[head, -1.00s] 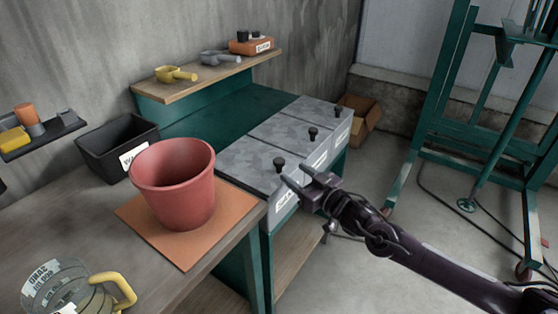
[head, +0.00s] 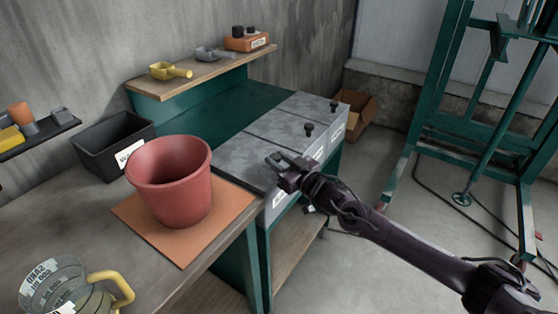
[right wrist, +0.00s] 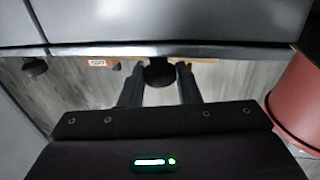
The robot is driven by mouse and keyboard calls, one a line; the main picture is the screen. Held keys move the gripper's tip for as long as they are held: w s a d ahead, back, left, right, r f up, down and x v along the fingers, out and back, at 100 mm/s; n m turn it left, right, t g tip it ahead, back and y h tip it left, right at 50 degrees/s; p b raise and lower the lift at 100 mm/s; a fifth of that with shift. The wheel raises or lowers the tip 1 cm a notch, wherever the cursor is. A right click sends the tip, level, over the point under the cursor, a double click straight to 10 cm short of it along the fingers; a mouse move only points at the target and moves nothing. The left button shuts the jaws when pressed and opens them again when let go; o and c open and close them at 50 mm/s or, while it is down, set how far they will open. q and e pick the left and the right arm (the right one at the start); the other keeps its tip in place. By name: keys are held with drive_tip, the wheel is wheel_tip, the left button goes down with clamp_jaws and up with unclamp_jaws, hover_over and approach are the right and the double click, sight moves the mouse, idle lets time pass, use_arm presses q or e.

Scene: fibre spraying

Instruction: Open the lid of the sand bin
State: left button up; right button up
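A grey bin unit with mottled flat lids stands beside the green bench. The nearest lid (head: 252,157) lies flat and closed; its black knob (right wrist: 160,72) shows in the right wrist view, between my fingertips with no clear gap on either side. My right gripper (head: 284,160) is at this lid's front edge and appears shut on the knob; it hides the knob in the head view. The middle lid (head: 285,127) and far lid (head: 312,105) are also closed, each with a black knob. The front labels are too small to read. My left gripper is out of view.
A red bucket (head: 172,185) stands on an orange mat (head: 215,225) left of the bins. A jug (head: 65,290), a black box (head: 100,155) and a shelf (head: 205,75) with scoops are nearby. A green frame (head: 440,100) stands at right.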

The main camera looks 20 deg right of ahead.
sight(267, 165)
clamp_jaws()
drive_tip(key=w+a+b, duration=0.2)
drive_tip(key=w, duration=0.1)
drive_tip(key=shift+a+f, duration=0.1)
drive_tip(key=shift+a, duration=0.05)
drive_tip(key=shift+w+a, duration=0.25)
drive_tip(key=shift+w, duration=0.05)
drive_tip(key=o, duration=0.7)
unclamp_jaws()
drive_tip(key=shift+s+d, duration=0.1)
drive_tip(key=shift+s, duration=0.05)
